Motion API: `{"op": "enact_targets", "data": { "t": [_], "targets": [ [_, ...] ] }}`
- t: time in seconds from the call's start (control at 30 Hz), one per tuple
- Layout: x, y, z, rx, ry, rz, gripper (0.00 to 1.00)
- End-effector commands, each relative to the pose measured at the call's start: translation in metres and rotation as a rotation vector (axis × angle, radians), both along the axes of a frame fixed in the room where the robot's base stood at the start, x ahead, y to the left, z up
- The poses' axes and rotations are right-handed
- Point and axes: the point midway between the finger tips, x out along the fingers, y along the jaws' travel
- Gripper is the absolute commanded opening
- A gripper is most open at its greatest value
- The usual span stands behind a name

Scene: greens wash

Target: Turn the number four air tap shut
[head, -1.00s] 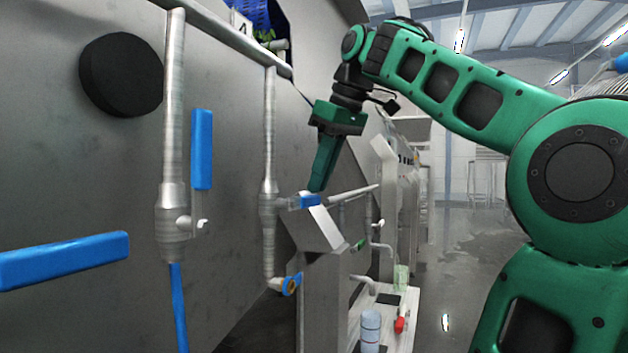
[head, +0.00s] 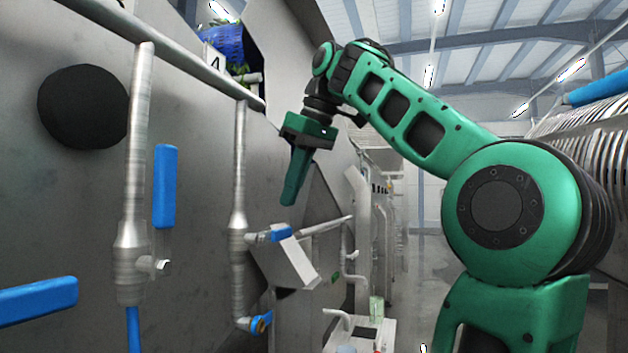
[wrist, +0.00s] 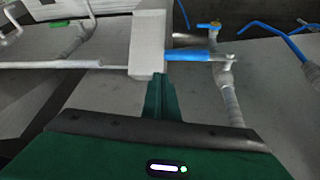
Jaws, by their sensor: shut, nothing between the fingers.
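The number 4 label (head: 214,61) is on the wall above a thin vertical pipe (head: 239,170). That pipe's tap has a short-looking blue handle (head: 275,233) pointing out to the right, crosswise to the pipe. The handle also shows in the wrist view (wrist: 187,56), running from the valve to the left toward a pale grey block. My gripper (head: 288,200) is shut and empty, pointing down, a little above the handle with a visible gap. In the wrist view my shut fingers (wrist: 161,92) point at the grey block, left of the handle.
The pale grey slanted block (head: 293,264) is close right of the handle, with a bar behind it. Another blue handle (head: 38,300) lies level at far left. A black disc (head: 83,107) is on the wall.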

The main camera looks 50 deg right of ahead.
Motion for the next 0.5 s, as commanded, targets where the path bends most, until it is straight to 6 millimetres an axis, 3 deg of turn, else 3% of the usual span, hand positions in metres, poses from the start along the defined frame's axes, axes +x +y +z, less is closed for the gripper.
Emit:
{"op": "enact_targets", "data": {
  "t": [0.5],
  "targets": [
    [0.002, -0.041, 0.022, -0.002, -0.005, 0.005, 0.00]
  ]
}}
